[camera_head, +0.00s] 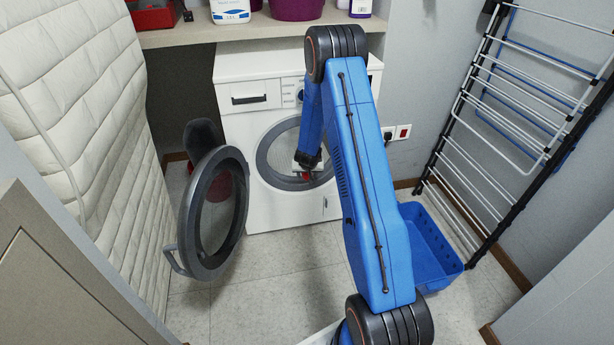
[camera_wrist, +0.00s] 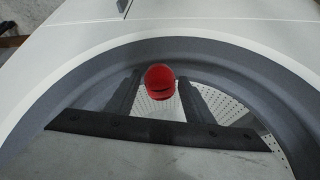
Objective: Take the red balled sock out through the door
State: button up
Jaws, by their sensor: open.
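The red balled sock (camera_wrist: 159,82) shows in the wrist view between the tips of my gripper (camera_wrist: 159,77). A small gap shows on each side of it, so the jaws are open around it, not shut on it. In the head view the sock is a small red patch (camera_head: 307,176) just below my gripper (camera_head: 308,165), at the washing machine's round opening. The washing machine (camera_head: 238,135) is white. Its round door (camera_head: 240,205) hangs open to the left. The perforated drum (camera_wrist: 228,108) shows behind the fingers. My arm hides part of the opening.
A blue basket (camera_head: 430,245) stands on the floor to the right of my arm. A drying rack (camera_head: 480,130) leans on the right wall. A quilted mattress (camera_head: 85,110) stands at the left. A shelf (camera_head: 185,36) with bottles runs above the machine. Floor is clear before the machine.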

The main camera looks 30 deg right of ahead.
jog(key=shift+w+f, duration=0.15)
jog(key=shift+c, duration=0.6)
jog(key=c, duration=0.7)
jog(key=shift+o, duration=0.2)
jog(key=shift+r, duration=5)
